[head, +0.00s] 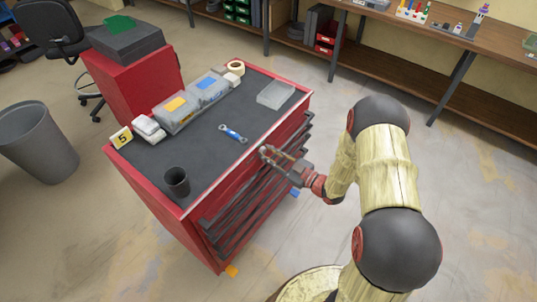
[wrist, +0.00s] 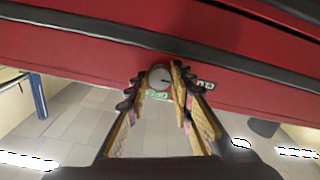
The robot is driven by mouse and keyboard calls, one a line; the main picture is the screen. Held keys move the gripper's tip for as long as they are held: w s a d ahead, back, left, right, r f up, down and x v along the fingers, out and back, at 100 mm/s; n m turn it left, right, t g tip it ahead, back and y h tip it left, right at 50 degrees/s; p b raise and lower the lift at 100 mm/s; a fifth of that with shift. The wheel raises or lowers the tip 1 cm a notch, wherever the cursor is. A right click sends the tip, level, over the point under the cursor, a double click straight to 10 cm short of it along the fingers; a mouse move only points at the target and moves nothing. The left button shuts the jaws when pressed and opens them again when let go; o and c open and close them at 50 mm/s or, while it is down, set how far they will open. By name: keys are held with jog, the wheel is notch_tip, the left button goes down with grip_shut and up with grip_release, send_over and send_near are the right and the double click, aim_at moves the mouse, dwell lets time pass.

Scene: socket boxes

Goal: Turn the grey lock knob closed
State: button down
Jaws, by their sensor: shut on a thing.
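The grey lock knob (wrist: 159,77) sits on the red front of the tool cabinet, just under a dark horizontal strip in the wrist view. It is round with a small dark mark on its face. My gripper (wrist: 160,84) has one finger on each side of it and is shut on it. In the head view my gripper (head: 272,157) reaches the upper front of the red tool cabinet (head: 160,205) from the right. The knob is small there and partly hidden by the fingers.
Several drawers with dark handles lie below the gripper.

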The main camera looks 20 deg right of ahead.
jog(key=shift+f, duration=0.1)
jog(key=c, duration=1.8)
grip_release()
jog(key=shift+s+d, duration=0.1)
jog(key=shift+s, duration=0.05)
jog(key=v, duration=1.1)
jog(key=shift+s+d, duration=0.2)
jog(key=shift+s, duration=0.1)
